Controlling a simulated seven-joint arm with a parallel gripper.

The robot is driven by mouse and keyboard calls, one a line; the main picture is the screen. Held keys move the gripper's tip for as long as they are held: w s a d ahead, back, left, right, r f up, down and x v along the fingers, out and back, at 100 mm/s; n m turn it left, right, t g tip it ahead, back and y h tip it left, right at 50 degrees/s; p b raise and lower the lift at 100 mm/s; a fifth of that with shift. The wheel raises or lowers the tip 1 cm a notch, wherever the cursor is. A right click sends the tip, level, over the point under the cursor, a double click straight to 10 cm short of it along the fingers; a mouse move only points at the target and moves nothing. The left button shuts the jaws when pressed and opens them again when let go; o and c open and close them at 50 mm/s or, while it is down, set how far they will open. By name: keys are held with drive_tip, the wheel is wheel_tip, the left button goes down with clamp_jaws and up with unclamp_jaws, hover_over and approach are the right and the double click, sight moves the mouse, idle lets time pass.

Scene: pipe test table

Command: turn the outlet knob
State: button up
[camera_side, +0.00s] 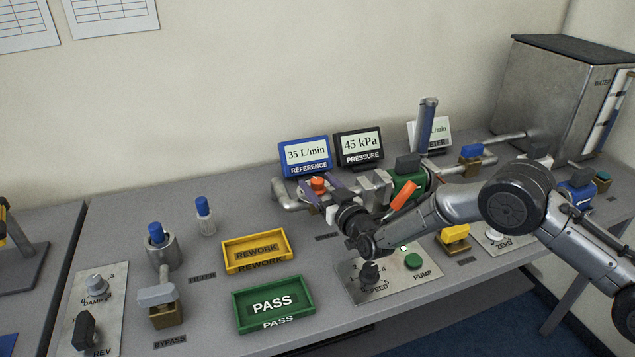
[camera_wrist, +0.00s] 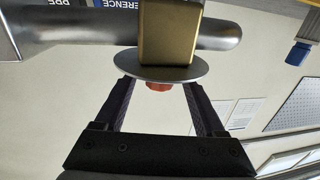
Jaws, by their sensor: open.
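An orange-red knob (camera_side: 318,184) sits on the pipe below the reference display; I take it for the outlet knob. My gripper (camera_side: 320,188) is open, with one finger to each side of the knob. In the wrist view, a small red part (camera_wrist: 159,86) shows between the open fingers (camera_wrist: 158,92), at the edge of a grey disc (camera_wrist: 160,73). Behind the disc are a brass block (camera_wrist: 170,35) and a grey pipe (camera_wrist: 80,32). The disc hides most of the knob there. I cannot tell whether either finger touches it.
Reference (camera_side: 305,155) and pressure (camera_side: 358,146) displays stand just behind. An orange lever (camera_side: 403,200) on a green body is close to my wrist. The yellow rework tray (camera_side: 257,250), green pass tray (camera_side: 272,304) and speed panel (camera_side: 385,275) lie in front.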

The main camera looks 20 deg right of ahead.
drive_tip(key=shift+w, duration=0.5)
clamp_jaws()
drive_tip(key=shift+a+m+h, duration=0.15)
drive_tip(key=shift+m+h, duration=0.15)
drive_tip(key=shift+h, duration=0.2)
drive_tip(key=m+h, duration=0.3)
drive_tip(key=h, duration=0.2)
drive_tip(key=shift+a+m, duration=0.1)
drive_tip(key=shift+m, duration=0.2)
drive_tip(key=m+g+h, duration=0.1)
drive_tip(key=m+h, duration=0.1)
drive_tip(key=h, duration=0.1)
drive_tip(key=m+g+h, duration=0.1)
drive_tip(key=m+h, duration=0.1)
drive_tip(key=h, duration=0.1)
drive_tip(key=shift+g, duration=0.3)
drive_tip(key=shift+r+m+g+h, duration=0.1)
drive_tip(key=shift+m+g+h, duration=0.45)
drive_tip(key=shift+h, duration=0.35)
